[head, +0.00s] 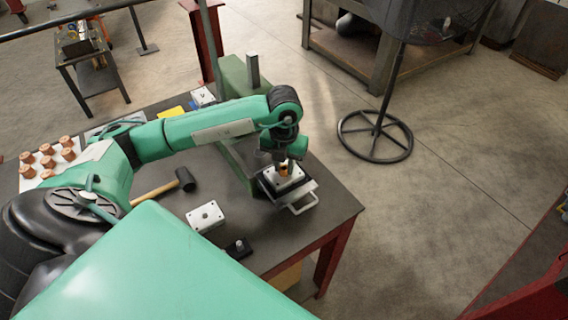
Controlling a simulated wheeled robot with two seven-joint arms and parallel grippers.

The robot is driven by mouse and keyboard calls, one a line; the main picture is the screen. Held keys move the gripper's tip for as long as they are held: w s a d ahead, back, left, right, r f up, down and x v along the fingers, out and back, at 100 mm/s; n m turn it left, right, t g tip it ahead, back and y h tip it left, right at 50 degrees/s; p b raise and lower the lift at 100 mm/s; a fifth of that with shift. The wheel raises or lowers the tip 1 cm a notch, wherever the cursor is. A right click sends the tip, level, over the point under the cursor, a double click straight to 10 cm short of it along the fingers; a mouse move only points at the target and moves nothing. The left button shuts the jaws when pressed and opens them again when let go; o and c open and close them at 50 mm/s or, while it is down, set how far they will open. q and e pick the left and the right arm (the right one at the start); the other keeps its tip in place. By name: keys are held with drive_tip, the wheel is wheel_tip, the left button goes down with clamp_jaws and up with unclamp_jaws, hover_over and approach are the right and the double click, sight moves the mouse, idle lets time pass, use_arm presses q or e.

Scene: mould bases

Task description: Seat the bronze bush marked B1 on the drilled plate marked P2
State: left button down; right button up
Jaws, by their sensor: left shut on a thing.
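My left gripper (285,164) points down near the table's right end, shut on a small bronze bush (284,170). The bush is at a light drilled plate (293,184) lying on a dark base with a pale handle. I cannot tell whether the bush touches the plate or hangs just above it. Another drilled plate (203,219) lies on the table nearer to me, and a third light plate (203,96) lies at the back. The markings on bush and plates are too small to read. My right gripper is not in view.
Several copper-coloured bushes (68,141) stand on a white board at the table's left. A hammer (185,179) lies mid-table. A small black block with a pin (238,248) sits near the front edge. A green machine body (234,75) stands behind my arm.

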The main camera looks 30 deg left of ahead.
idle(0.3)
use_arm(q)
drive_tip(key=c, duration=1.1)
unclamp_jaws()
drive_tip(key=shift+c, duration=0.2)
